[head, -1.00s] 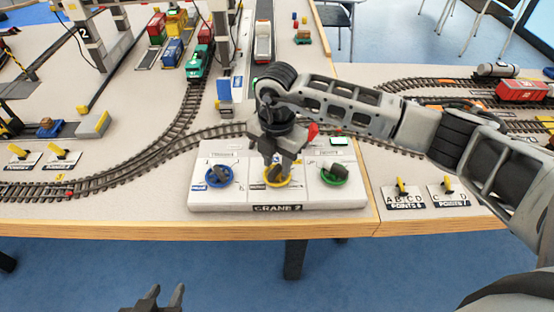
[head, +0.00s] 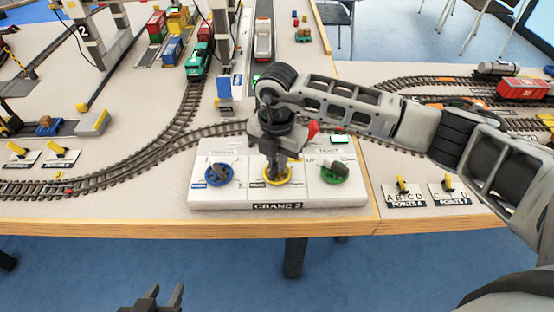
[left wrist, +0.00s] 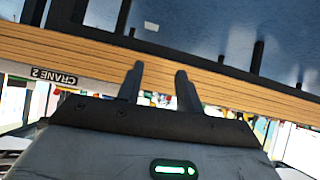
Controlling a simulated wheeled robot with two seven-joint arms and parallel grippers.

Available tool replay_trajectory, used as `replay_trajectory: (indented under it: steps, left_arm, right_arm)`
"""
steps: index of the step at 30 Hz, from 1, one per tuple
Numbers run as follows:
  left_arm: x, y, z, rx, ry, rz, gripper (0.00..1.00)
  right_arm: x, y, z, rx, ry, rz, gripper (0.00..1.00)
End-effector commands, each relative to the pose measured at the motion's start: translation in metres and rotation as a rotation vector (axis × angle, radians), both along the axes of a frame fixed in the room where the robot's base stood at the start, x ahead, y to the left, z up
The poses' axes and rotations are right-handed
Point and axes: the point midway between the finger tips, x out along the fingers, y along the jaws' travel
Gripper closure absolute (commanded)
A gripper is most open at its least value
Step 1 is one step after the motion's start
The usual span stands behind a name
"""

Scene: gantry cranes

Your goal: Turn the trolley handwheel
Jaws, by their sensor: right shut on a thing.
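A white control panel (head: 300,201) marked CRANE 2 lies near the table's front edge. It carries a blue handwheel (head: 218,174) at left, a yellow handwheel (head: 278,176) in the middle and a green handwheel (head: 335,173) at right. The small labels are too blurred to tell which is the trolley's. My right gripper (head: 276,172) points down and is shut on the yellow handwheel, hiding most of its middle. My left gripper (head: 166,294) is empty and open, low in front of the table; its two spread fingers show in the left wrist view (left wrist: 160,78).
Rail track (head: 150,160) curves behind the panel, with a teal locomotive (head: 199,63) further back. Points levers stand at right (head: 402,190) and at far left (head: 62,152). The floor before the table is clear.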

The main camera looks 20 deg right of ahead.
Motion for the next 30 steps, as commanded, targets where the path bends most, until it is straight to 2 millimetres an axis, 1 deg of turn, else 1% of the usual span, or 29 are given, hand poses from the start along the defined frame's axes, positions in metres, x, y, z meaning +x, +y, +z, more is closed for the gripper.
replay_trajectory:
  steps: [8, 11, 18, 30]
  left_arm:
    - [0.002, -0.002, -0.008, -0.006, -0.008, -0.005, 0.64]
    - [0.003, -0.003, -0.008, -0.017, -0.018, -0.005, 0.64]
    - [0.001, -0.006, -0.016, -0.044, -0.022, -0.001, 0.64]
    - [0.005, -0.012, -0.023, -0.100, -0.041, 0.017, 0.64]
  right_arm:
    - [0.001, 0.000, -0.002, 0.000, -0.001, 0.207, 1.00]
    - [0.001, 0.000, -0.002, -0.001, -0.002, 0.302, 1.00]
    - [0.001, 0.000, -0.002, 0.001, -0.002, 0.530, 1.00]
    - [0.001, 0.000, -0.002, 0.001, -0.002, 0.888, 1.00]
